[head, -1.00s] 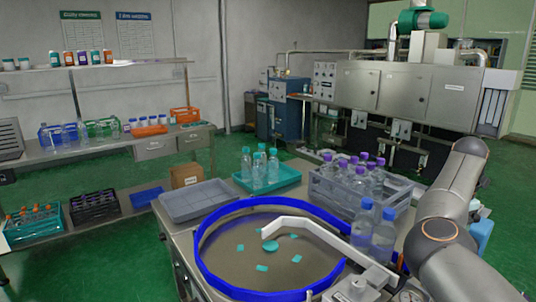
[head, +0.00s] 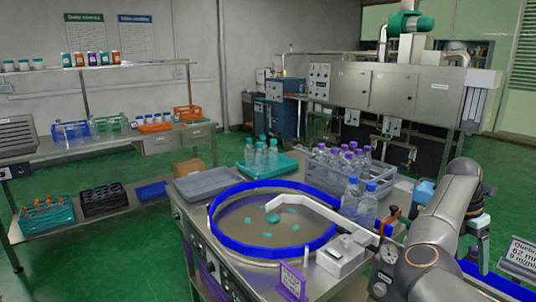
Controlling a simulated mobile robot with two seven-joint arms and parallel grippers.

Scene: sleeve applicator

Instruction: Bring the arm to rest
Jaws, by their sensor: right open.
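My right arm (head: 446,215) comes in from the lower right, with its grey links bent at an elbow over the right end of the steel bench. The gripper at its end is largely hidden by the links, and its fingertips are hard to make out. It is open, and I see nothing held by it. My left arm and left gripper are not in view.
A round feeder with a blue rim (head: 222,243) holds several teal pieces. Two blue-capped bottles (head: 367,207) stand by a grey crate (head: 318,178) of purple-capped bottles. A gauge (head: 389,252) and a purple-framed sign (head: 292,282) are close to my arm. Green floor (head: 105,255) is clear at left.

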